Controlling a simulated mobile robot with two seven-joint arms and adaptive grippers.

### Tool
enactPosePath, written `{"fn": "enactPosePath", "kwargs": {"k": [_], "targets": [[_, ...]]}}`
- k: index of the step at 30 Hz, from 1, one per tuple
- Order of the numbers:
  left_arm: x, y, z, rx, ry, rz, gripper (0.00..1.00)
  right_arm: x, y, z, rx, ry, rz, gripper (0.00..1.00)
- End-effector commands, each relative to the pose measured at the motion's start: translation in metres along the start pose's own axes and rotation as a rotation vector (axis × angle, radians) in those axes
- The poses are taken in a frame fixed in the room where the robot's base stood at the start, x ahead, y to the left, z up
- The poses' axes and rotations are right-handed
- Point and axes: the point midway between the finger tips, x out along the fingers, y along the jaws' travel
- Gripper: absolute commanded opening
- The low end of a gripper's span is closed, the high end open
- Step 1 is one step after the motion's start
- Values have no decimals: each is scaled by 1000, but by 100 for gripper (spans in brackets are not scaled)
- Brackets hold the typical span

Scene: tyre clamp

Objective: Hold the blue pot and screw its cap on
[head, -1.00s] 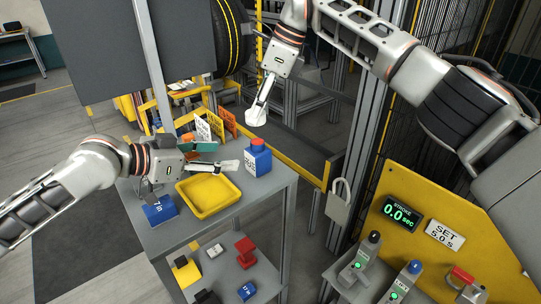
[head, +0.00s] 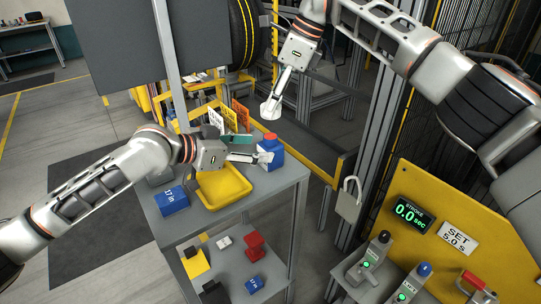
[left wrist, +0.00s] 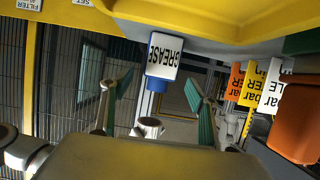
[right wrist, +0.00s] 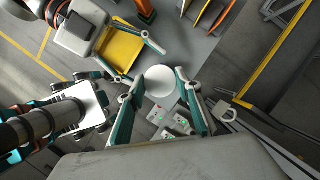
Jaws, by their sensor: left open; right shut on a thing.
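The blue pot (head: 270,154) stands upright on the grey table's far right corner. A red piece (head: 270,137) shows at its top; I cannot tell if it belongs to the pot. In the left wrist view, which is upside down, the pot's white GREASE label (left wrist: 163,55) shows. My left gripper (head: 258,157) is open beside the pot, and its fingers (left wrist: 157,72) stand apart on either side of it in the left wrist view. My right gripper (head: 271,110) is shut on the white cap (right wrist: 160,82), above and apart from the pot. The cap hides what lies under it in the right wrist view.
A yellow tray (head: 224,203) lies under my left gripper, with a blue box (head: 172,200) to its left. Signs (head: 230,117) stand behind. A yellow rail (head: 312,160) and a padlock (head: 348,200) are to the right. A control panel (head: 440,235) stands lower right.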

Motion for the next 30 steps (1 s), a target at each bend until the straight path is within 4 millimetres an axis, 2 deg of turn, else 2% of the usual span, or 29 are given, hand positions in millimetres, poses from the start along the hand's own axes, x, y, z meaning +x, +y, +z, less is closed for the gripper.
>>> {"fn": "enactPosePath", "kwargs": {"k": [3,9,15,23,24,25,30], "targets": [[22,0,-1,-2,2,1,60,0,0,0,0,0,0,21],[46,0,0,-1,0,0,60,0,0,0,0,0,0,21],[56,0,0,0,0,0,60,0,0,0,0,0,0,21],[57,0,0,1,0,0,60,0,0,0,0,0,0,21],[57,0,0,1,0,0,57,0,0,0,0,0,0,21],[57,0,0,1,0,0,49,0,0,0,0,0,0,21],[57,0,0,0,0,0,5,0,0,0,0,0,0,21]]}}
